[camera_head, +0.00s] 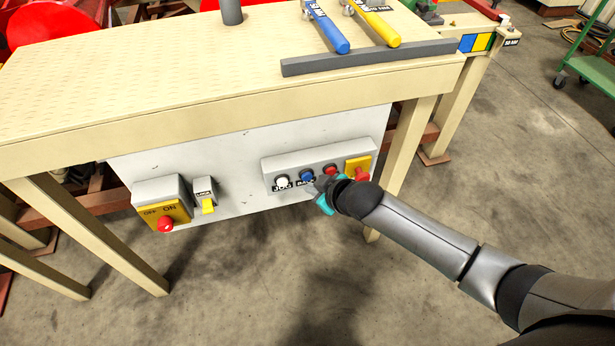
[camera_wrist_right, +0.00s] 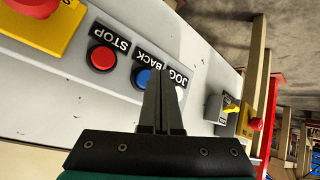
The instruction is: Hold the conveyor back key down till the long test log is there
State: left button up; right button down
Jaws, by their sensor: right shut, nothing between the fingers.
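The blue BACK key (camera_head: 306,175) is on a grey control box on the front panel of the bench, between the white JOG key (camera_head: 282,182) and a red key. My right gripper (camera_head: 314,187) is shut and empty, with its fingertips close to the blue key. In the right wrist view, the closed fingers (camera_wrist_right: 160,92) stand beside the blue key (camera_wrist_right: 141,78) and hide most of the white key. I cannot tell whether the tips touch the blue key. No long test log is seen. My left gripper is not in view.
A red STOP key (camera_wrist_right: 102,58) and a red emergency button on a yellow plate (camera_head: 358,168) sit close by.

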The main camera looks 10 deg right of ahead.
jog(key=shift+w, duration=0.2)
dwell(0.9)
jog(key=shift+w, duration=0.25)
